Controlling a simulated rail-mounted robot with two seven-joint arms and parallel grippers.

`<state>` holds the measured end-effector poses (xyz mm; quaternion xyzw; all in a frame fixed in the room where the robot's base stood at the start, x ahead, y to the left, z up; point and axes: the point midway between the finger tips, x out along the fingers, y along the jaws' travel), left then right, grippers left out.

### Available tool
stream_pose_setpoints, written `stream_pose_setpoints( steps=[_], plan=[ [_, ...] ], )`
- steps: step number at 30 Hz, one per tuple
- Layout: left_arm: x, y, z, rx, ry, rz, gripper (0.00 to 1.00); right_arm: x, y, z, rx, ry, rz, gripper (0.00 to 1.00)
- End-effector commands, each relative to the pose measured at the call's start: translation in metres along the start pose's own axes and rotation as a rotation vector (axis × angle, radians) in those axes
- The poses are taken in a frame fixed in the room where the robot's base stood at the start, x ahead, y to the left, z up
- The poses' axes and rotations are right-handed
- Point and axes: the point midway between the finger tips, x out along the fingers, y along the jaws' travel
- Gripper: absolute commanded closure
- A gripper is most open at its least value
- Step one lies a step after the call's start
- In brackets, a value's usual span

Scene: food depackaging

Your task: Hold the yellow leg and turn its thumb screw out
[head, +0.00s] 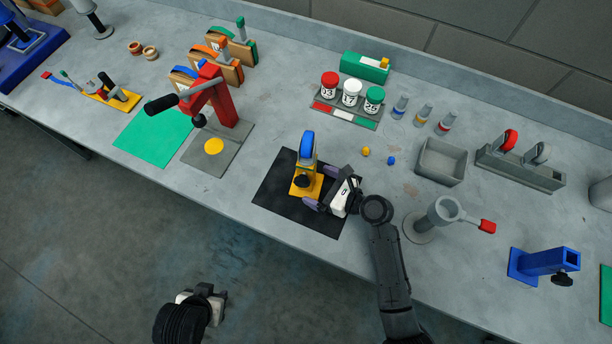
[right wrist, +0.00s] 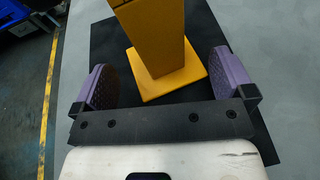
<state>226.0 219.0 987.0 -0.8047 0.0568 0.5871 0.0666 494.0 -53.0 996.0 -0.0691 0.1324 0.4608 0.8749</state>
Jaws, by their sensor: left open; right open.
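The yellow leg (head: 313,187) stands upright on a black mat (head: 273,192), with a blue curved piece (head: 307,146) at its top. A dark knob, apparently the thumb screw (head: 301,181), shows on its front side. My right gripper (head: 321,188) is low at the leg's right side, open. In the right wrist view the yellow leg (right wrist: 155,40) and its base plate (right wrist: 185,82) appear between the two spread purple fingers, with gaps on both sides; the screw is not visible there. My left gripper (head: 214,296) is open and empty, off the table's front edge, away from the leg.
A red press (head: 224,103) stands left of the mat. A grey cup stand (head: 418,226) is right of my right arm. A yellow (head: 366,151) and a blue (head: 391,160) small piece lie behind the gripper. A grey bin (head: 440,161) is further right.

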Motion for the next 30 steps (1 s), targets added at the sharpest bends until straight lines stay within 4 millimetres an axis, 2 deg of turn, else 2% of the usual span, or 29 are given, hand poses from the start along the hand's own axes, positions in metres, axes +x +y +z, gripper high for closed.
stream_pose_setpoints(
  steps=[3,10,24,30],
  plan=[
    [-0.005,0.0,-0.002,0.0,0.001,0.0,0.57,0.013,0.0,0.003,0.0,0.0,0.001,0.0],
    [-0.006,0.001,-0.002,-0.004,0.004,0.003,0.57,0.028,0.0,0.003,0.0,-0.001,0.001,0.0],
    [-0.006,0.004,-0.003,-0.013,0.004,0.01,0.57,0.034,0.0,0.002,-0.001,0.0,0.001,0.0],
    [-0.006,0.003,-0.002,-0.009,0.004,0.007,0.57,0.033,0.0,0.002,-0.002,0.0,0.001,0.18]
  ],
)
